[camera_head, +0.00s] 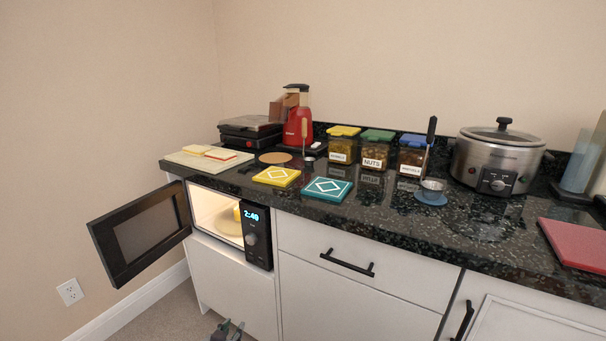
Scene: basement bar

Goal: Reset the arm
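My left gripper (229,329) shows at the bottom edge, low in front of the white cabinet and well below the counter. Only its fingertips are in view. They stand apart with nothing seen between them. The rest of the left arm is out of the frame. My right gripper is not in view.
The microwave (258,241) under the counter is lit, with a yellow item (237,213) inside. Its door (149,232) hangs open to the left. The dark counter (385,222) holds labelled jars (375,151), a slow cooker (497,158), a red blender (298,124) and a red board (578,243).

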